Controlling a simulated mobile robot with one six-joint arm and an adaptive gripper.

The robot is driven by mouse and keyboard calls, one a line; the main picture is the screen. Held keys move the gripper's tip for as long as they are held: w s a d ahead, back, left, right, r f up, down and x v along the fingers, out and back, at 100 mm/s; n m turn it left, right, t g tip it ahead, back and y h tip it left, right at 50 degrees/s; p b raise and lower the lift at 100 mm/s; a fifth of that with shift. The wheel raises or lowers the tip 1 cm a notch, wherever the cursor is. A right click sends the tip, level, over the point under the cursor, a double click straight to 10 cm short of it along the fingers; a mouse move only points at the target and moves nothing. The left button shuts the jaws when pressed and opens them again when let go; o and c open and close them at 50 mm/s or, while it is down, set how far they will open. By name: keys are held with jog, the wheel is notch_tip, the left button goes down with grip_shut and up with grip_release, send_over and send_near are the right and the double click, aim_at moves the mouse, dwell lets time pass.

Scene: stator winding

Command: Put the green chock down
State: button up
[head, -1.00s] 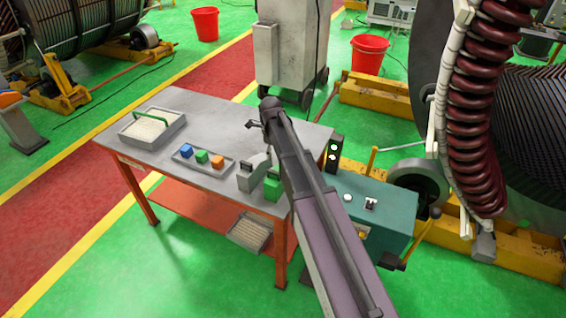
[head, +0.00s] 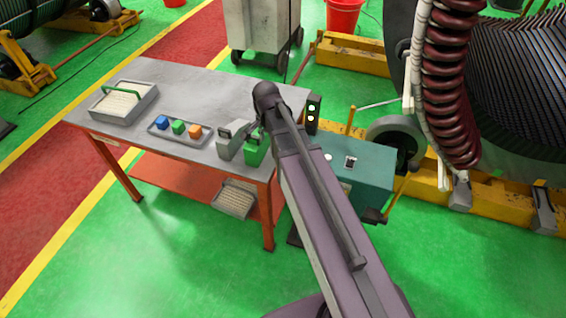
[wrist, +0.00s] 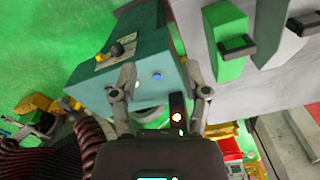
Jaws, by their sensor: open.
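The green chock (head: 257,149), a block with a dark handle, stands at the table's front right corner, beside a similar grey chock (head: 231,140). In the wrist view the green chock (wrist: 222,22) is at the top right, outside my fingers. My gripper (wrist: 160,76) is open with nothing between its fingers; the teal cabinet shows beyond them. In the head view my arm hides most of the gripper. The arm passes close to the right of the green chock.
The grey worktable (head: 190,92) bears a tray (head: 180,140) with blue, green and orange cubes, and a bin (head: 124,111) with a green handle. A teal control cabinet (head: 372,165) stands right of the table. Bare tabletop lies behind the tray.

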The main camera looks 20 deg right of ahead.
jog(key=s+d+n, duration=0.1)
jog(key=s+n, duration=0.9)
jog(key=n, duration=0.1)
jog(key=shift+s+d, duration=0.3)
jog(key=shift+d, duration=0.1)
notch_tip(320, 180, down, 8)
jog(key=b, duration=0.7)
jog(key=shift+b, duration=0.4)
jog(key=shift+r, duration=0.15)
